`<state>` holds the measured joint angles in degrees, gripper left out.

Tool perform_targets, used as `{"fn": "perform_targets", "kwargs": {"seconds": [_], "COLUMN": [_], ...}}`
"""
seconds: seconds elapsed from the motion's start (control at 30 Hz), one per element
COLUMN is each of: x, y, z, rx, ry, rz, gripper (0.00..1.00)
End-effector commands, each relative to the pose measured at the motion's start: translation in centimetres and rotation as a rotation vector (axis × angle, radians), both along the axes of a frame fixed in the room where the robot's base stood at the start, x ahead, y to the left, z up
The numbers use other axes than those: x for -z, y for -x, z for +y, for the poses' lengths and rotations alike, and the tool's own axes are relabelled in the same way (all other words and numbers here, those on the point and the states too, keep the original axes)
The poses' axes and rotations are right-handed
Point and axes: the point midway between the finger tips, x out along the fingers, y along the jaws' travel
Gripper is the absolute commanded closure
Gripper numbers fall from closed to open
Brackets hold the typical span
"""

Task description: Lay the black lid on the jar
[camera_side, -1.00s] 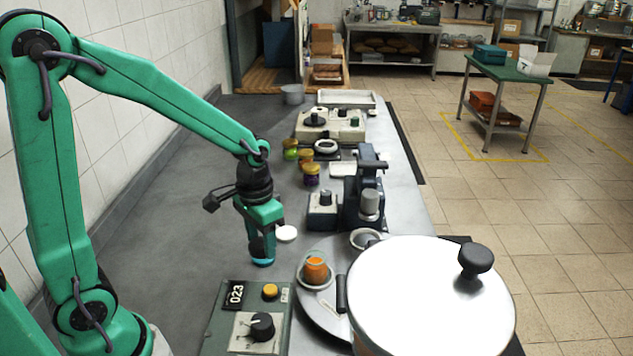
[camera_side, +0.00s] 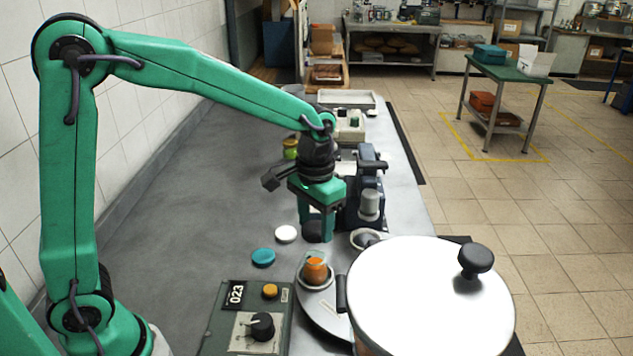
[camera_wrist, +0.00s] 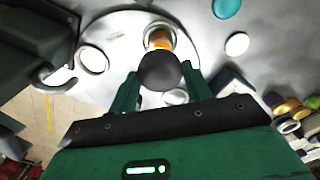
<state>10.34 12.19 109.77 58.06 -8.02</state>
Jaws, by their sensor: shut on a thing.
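My gripper (camera_side: 316,230) is shut on the black lid (camera_side: 313,238), which hangs below the fingertips. In the wrist view the lid (camera_wrist: 160,72) is a dark disc between the two fingers. The jar (camera_side: 315,269) is small and glassy with orange contents, and stands upright on a pale saucer (camera_side: 326,285). It has no lid on it. The lid is apart from the jar, behind it in the side view. In the wrist view the lid hides part of the jar (camera_wrist: 158,40).
A teal lid (camera_side: 263,258) and a white lid (camera_side: 286,233) lie on the grey bench to the left. A dark blue device (camera_side: 357,200) stands close to my gripper's right. A large pot with a white lid (camera_side: 430,295) and a control box (camera_side: 235,325) are in front.

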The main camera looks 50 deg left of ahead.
Motion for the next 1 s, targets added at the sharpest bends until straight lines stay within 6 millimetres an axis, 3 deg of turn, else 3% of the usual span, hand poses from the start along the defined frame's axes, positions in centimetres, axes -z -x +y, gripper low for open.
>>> {"fn": "perform_targets", "kwargs": {"seconds": [0.37, 1.0], "x": [1.2, 5.2], "y": [0.1, 0.0], "z": [0.1, 0.0], "rx": [0.001, 0.001], "ry": [0.0, 0.0], "rz": [0.002, 0.0], "gripper": [0.72, 0.72]}}
